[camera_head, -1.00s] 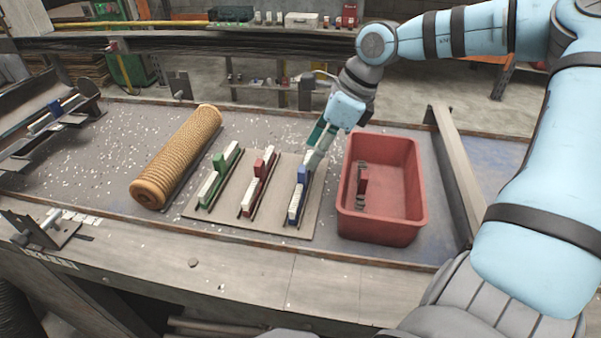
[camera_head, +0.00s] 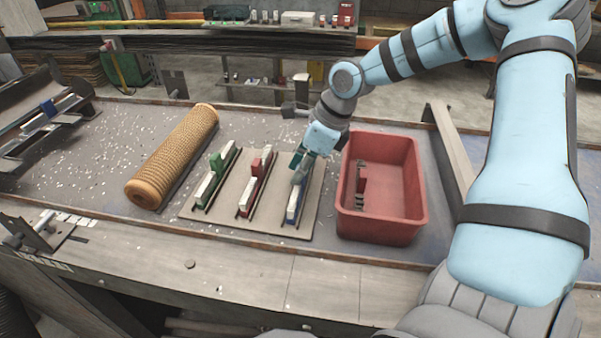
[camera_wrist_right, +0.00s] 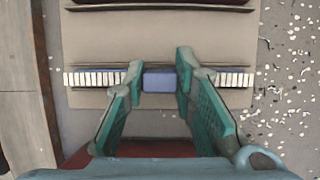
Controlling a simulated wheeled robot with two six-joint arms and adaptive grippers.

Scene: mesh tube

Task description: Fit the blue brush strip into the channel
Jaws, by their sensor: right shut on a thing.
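The blue brush strip (camera_head: 291,209) is a long strip of white bristles with a blue block in its middle. It is at the right end of the tan board (camera_head: 232,221). In the right wrist view the blue block (camera_wrist_right: 159,82) sits between the teal fingers, with bristles out to both sides. My right gripper (camera_head: 299,164) is shut on this block; I cannot tell whether the strip is off the board. A dark angled fixture (camera_head: 22,132) at the far left bears a pale strip with a blue part; whether this is the channel is unclear. My left gripper is out of view.
A green brush strip (camera_head: 207,187) and a red one (camera_head: 248,193) lie on the board. A brown mesh roll (camera_head: 173,158) lies left of it. A red bin (camera_head: 381,222) with a red-and-dark piece inside stands close on the right. Pale flecks litter the bench.

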